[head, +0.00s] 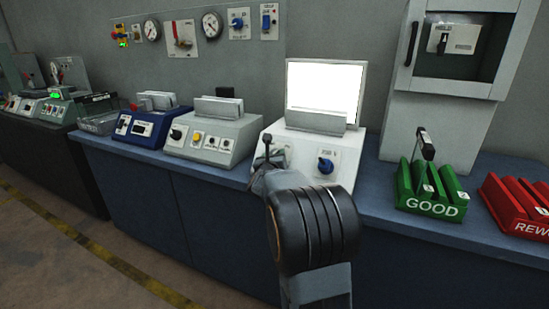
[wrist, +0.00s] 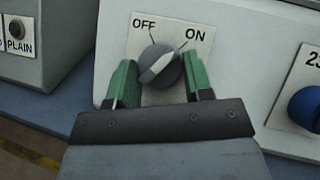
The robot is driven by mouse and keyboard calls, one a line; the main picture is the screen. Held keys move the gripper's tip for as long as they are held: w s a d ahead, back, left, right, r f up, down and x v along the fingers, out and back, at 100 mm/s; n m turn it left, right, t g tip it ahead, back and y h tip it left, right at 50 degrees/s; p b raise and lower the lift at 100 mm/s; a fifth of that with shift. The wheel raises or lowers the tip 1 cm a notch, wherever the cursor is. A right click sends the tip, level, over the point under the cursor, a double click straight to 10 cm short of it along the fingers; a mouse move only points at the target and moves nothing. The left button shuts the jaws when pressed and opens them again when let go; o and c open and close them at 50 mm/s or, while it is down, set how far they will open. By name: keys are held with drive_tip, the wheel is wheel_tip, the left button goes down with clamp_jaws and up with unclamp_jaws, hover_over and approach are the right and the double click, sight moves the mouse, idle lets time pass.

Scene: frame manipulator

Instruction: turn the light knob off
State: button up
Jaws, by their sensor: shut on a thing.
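The light knob (wrist: 160,67) is a dark grey round knob with a pale ridge, on a white plate marked OFF at left and ON at right. Its ridge slants up to the right, toward ON. My gripper (wrist: 159,62) is shut on it, with one green-padded finger on each side. In the head view my gripper (head: 264,168) is at the left front of the white light box (head: 346,146) and hides the knob. The box's upright panel (head: 325,85) glows bright white.
A blue knob (head: 325,166) is on the same box face, right of my gripper; it also shows in the wrist view (wrist: 305,108). A grey button box (head: 212,138) stands to the left. A green GOOD rack (head: 432,208) and a red REWORK rack (head: 512,212) stand to the right.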

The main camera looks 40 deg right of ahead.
drive_tip(key=c, duration=0.3)
